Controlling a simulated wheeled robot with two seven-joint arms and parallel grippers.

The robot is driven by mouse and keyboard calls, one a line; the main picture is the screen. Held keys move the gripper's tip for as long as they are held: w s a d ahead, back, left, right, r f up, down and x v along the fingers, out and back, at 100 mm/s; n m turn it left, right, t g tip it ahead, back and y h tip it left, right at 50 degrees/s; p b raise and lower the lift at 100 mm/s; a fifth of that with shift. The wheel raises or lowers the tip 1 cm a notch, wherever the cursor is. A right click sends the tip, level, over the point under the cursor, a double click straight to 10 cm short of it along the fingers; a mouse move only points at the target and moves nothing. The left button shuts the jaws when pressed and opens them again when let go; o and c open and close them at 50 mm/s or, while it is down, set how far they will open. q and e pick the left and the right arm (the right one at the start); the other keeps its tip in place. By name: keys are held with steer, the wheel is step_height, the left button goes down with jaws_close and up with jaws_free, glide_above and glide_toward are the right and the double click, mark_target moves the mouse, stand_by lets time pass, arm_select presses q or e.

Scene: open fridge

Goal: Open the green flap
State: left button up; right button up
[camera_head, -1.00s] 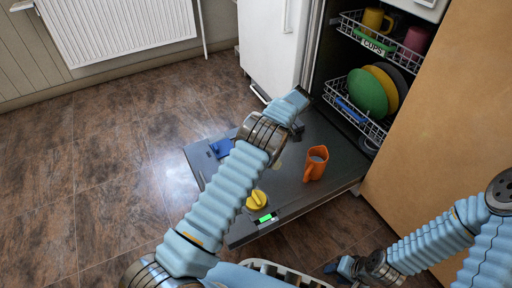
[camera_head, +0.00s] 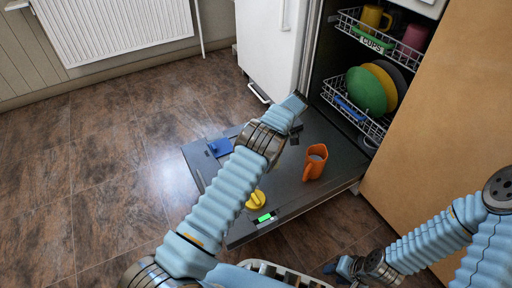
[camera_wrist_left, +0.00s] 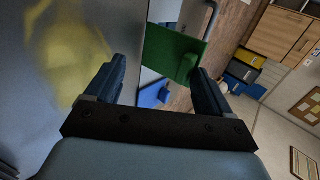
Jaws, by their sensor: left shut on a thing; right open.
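The green flap (camera_wrist_left: 172,46) is a flat green panel with a raised green block on its face, in the left wrist view. It lies between and just beyond the fingers of my left gripper (camera_wrist_left: 158,72), with the block close against the right-hand finger. That gripper is shut on the green flap, though the exact contact is unclear. In the head view my left forearm hides most of this gripper and the flap. My right gripper (camera_head: 345,268) is open and empty at the bottom, away from the door.
Racks beyond hold plates (camera_head: 367,92) and cups (camera_head: 372,19). A wooden panel (camera_head: 440,130) stands right. Floor left is clear.

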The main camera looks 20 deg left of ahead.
arm_select(q)
steer(key=shift+d+f, duration=0.2)
steer(key=shift+f, duration=0.1)
steer(key=shift+c, duration=0.7)
steer(key=shift+r, duration=0.25)
steer(key=shift+c, duration=0.4)
step_height(320, 180, up, 3)
steer(key=shift+f+p, duration=0.1)
steer(key=shift+p, duration=0.55)
steer(key=shift+c, duration=0.6)
steer(key=s+d+r+p, duration=0.3)
steer(key=s+d+r, duration=0.2)
steer(key=s+r, duration=0.5)
steer(key=s, duration=0.3)
steer(key=shift+r, duration=0.3)
